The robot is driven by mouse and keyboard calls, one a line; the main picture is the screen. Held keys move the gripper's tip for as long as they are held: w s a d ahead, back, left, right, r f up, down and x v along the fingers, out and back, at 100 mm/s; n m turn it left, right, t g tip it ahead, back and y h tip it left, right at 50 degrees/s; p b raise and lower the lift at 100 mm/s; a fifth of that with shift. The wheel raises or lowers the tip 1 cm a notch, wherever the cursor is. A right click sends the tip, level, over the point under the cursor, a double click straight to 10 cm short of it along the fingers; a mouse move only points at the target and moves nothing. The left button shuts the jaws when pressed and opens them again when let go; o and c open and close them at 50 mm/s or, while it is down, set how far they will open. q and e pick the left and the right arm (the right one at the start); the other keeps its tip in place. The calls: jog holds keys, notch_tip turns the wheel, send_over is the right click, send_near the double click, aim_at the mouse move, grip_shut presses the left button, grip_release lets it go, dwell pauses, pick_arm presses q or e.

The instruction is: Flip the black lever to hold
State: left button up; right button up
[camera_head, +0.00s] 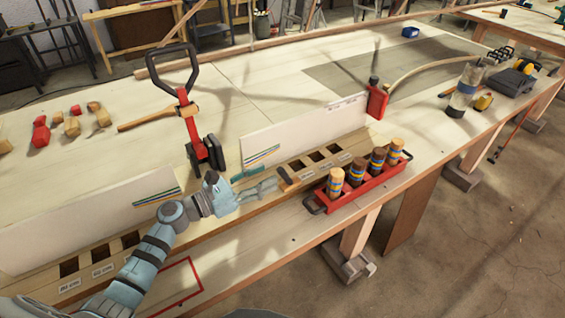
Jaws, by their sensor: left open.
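A larger red stand with a black loop handle (173,62) and black feet is left of the panel. My left gripper (268,181) reaches in from the lower left. Its fingers are apart and nothing shows between them. My right gripper is not in view.
A red rack (362,190) holds several striped wooden pegs in front of the rail. A wooden mallet (150,120), small red and wooden pieces, a bent lath (425,68) and a clear bottle (463,90) are on the bench. The back middle is mostly bare.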

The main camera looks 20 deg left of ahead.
aim_at(280, 169)
pick_arm(q)
jog(key=x, duration=0.4)
jog(key=f+x, duration=0.1)
jog(key=x, duration=0.2)
jog(key=shift+w+a, duration=0.3)
jog(key=shift+a, duration=0.05)
jog(key=shift+s+r, duration=0.25)
jog(key=shift+s, duration=0.05)
jog(key=shift+c, duration=1.2)
jog(key=shift+w+f, duration=0.1)
grip_shut()
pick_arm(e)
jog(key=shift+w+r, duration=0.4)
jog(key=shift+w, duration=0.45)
